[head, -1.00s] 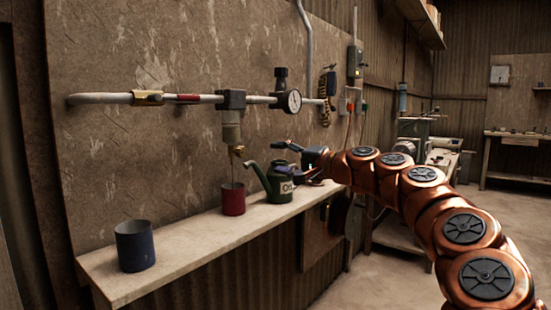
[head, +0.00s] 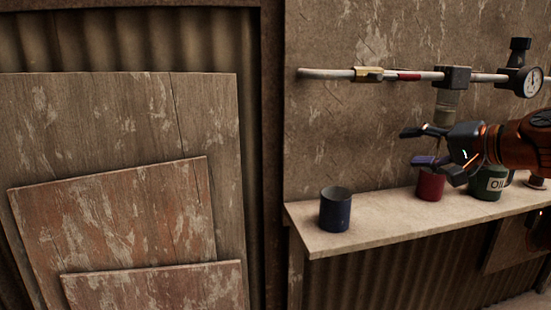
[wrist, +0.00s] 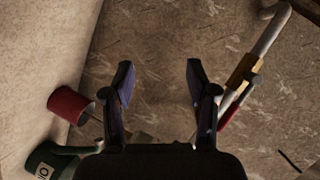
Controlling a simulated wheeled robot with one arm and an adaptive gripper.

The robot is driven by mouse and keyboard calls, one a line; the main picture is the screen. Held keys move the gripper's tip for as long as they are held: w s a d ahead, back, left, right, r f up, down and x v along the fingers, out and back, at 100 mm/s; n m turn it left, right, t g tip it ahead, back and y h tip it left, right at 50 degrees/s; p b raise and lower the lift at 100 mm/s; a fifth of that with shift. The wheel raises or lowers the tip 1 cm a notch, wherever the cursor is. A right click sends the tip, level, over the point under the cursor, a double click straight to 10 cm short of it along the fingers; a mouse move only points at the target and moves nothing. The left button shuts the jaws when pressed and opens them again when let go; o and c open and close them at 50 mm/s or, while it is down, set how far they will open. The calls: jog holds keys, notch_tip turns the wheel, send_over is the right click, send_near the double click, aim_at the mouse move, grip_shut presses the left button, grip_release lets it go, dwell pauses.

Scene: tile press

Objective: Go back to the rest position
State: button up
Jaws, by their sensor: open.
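My gripper (head: 420,147) is open and empty in the head view, in front of the wall and above the shelf. It partly covers the red cup (head: 431,185) and the green oil can (head: 487,183), which stand on the shelf. In the wrist view my gripper (wrist: 158,82) has its fingers spread with only the wall between them. The red cup (wrist: 70,104) and the green oil can (wrist: 50,160) show at its lower left. My copper arm comes in from the right in the head view.
A blue cup (head: 335,209) stands on the left part of the shelf (head: 380,225). A pipe (head: 325,73) with a gauge (head: 531,81) runs along the wall above. Wooden boards (head: 120,215) lean at the left. Air left of my gripper looks clear.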

jog(key=s+a+f+n+g+h+p, duration=0.1)
jog(key=s+a+f+n+g+p, duration=0.25)
jog(key=s+a+p, duration=0.35)
jog(key=s+a+f+n+g+h+p, duration=0.1)
jog(key=s+a+f+n+g+p, duration=0.1)
jog(key=s+a+g+p, duration=0.6)
jog(key=s+d+f+g+h+p, duration=0.1)
jog(key=s+d+f+h+p, duration=0.1)
jog(key=s, duration=0.7)
jog(key=s+d+f+n+g+h+p, duration=0.1)
jog(key=s+p, duration=0.4)
jog(key=s, duration=0.5)
jog(key=d+f+h, duration=0.1)
jog(key=h, duration=0.1)
jog(key=shift+s+d+f+h, duration=0.15)
jog(key=shift+d+h, duration=0.05)
jog(key=shift+h, duration=0.1)
